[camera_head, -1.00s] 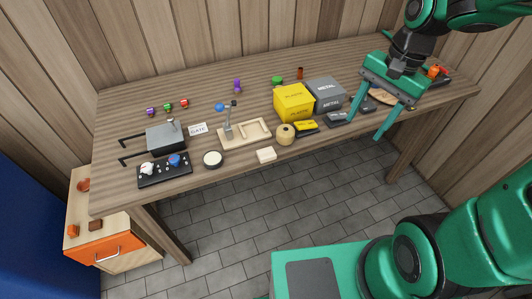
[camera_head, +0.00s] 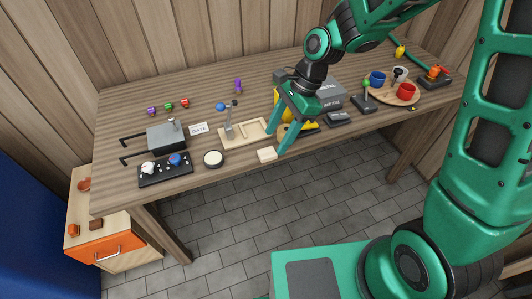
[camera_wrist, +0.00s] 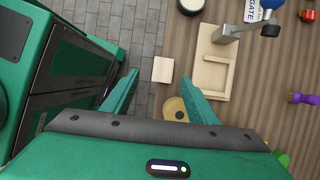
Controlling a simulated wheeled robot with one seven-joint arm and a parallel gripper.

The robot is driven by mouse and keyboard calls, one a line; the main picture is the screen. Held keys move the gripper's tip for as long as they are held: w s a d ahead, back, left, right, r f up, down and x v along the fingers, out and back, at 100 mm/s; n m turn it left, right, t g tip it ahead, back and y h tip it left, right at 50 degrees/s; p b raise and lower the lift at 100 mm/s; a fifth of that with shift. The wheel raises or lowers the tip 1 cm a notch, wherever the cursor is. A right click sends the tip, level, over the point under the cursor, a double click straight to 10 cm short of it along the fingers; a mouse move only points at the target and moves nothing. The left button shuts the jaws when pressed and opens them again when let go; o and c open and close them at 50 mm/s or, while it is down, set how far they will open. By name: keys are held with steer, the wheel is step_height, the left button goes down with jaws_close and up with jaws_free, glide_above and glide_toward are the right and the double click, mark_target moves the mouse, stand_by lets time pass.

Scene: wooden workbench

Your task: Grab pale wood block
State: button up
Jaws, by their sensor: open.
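The pale wood block (camera_head: 267,155) is a small light block lying at the front edge of the workbench. It also shows in the wrist view (camera_wrist: 163,70), ahead of the fingertips and between their lines. My gripper (camera_head: 279,138) is open and empty, with its fingers pointing down just above and to the right of the block. In the wrist view the two green fingers (camera_wrist: 164,84) are spread apart, and the block is not between their pads. A round tan spool-like object (camera_wrist: 176,108) lies near the right finger.
A pale wooden tray (camera_head: 256,137) with a lever stands behind the block. A round black-rimmed white disc (camera_head: 213,158) lies to the left. The grey METAL box (camera_head: 328,90) and a partly hidden yellow box stand behind my gripper. The bench's front edge is close to the block.

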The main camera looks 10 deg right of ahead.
mark_target(268, 152)
steer(key=shift+w+x, duration=0.15)
steer(key=shift+x, duration=1.25)
steer(key=shift+w+x, duration=0.15)
steer(key=shift+x, duration=1.2)
steer(key=c, duration=1.1)
